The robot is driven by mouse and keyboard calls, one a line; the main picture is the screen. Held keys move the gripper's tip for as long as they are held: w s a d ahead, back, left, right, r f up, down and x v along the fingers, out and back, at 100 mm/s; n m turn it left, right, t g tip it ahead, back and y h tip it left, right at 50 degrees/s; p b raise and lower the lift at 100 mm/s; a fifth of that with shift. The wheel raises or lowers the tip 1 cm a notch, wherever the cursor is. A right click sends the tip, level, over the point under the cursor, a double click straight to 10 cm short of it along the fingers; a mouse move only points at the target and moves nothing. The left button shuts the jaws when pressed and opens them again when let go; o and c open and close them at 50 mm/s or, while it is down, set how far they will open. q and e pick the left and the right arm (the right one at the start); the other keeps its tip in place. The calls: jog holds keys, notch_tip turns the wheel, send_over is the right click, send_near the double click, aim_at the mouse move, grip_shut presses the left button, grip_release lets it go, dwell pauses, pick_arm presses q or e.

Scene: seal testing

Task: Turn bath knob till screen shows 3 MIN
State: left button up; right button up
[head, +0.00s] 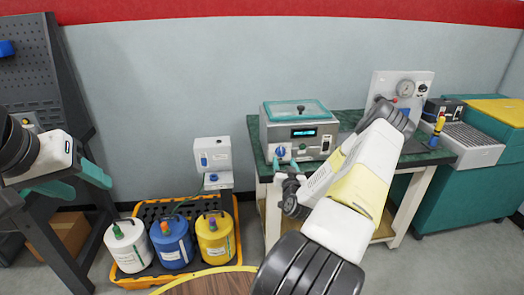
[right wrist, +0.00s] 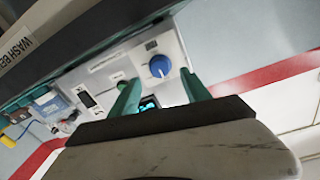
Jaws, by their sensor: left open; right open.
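The bath (head: 299,112) is a grey box with a teal lid, on a green-topped bench. Its front has a lit screen (head: 303,132) whose text is too small to read, and a blue round knob (head: 281,151) at lower left. My right gripper (head: 285,166) is open just below and in front of the knob. In the right wrist view, the blue knob (right wrist: 159,66) shows between and beyond the two teal fingers, apparently not gripped; contact is unclear. The screen (right wrist: 148,103) is partly hidden there. My left gripper (head: 88,186) is open and empty at the far left.
A white panel with a gauge (head: 405,87) stands right of the bath, partly behind my right arm. An orange crate (head: 228,265) with several jugs sits on the floor at left centre. A dark pegboard rack (head: 45,75) stands near my left gripper.

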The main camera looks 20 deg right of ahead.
aim_at(281, 154)
jog(key=x, duration=0.5)
jog(key=shift+w+d, duration=0.1)
jog(key=shift+w, duration=0.25)
grip_shut()
